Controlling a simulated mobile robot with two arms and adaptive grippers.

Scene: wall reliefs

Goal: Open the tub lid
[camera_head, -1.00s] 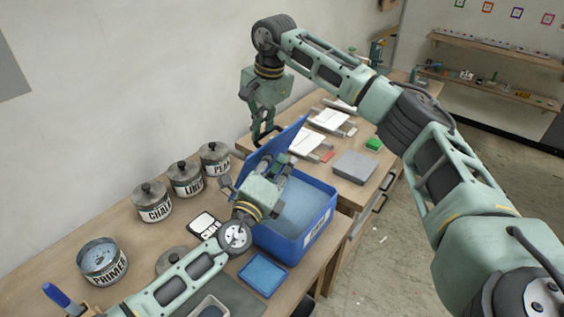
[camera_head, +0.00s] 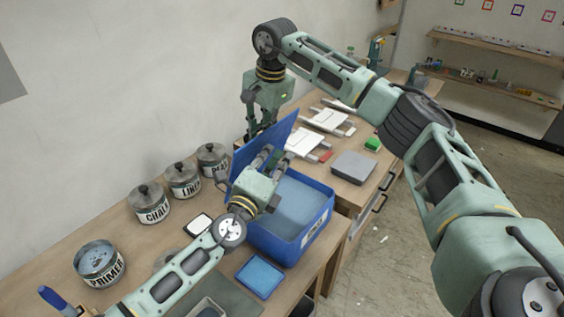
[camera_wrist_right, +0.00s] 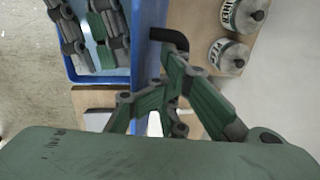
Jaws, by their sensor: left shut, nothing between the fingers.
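The blue tub (camera_head: 290,247) stands on the bench with its blue lid (camera_head: 262,143) raised steeply at the wall side. Pale blue contents show inside. My left gripper (camera_head: 272,156) is shut and empty, over the tub on the inner side of the lid; I cannot tell if it touches. It also shows in the right wrist view (camera_wrist_right: 88,32). My right gripper (camera_head: 256,128) points down behind the lid, its tips partly hidden.
Lidded metal tins (camera_head: 184,180) and an open primer tin (camera_head: 100,262) line the wall side. A blue flat tray (camera_head: 259,277) lies in front of the tub. White boards (camera_head: 325,118), a grey block (camera_head: 354,166) and a green block (camera_head: 373,143) are on the bench beyond.

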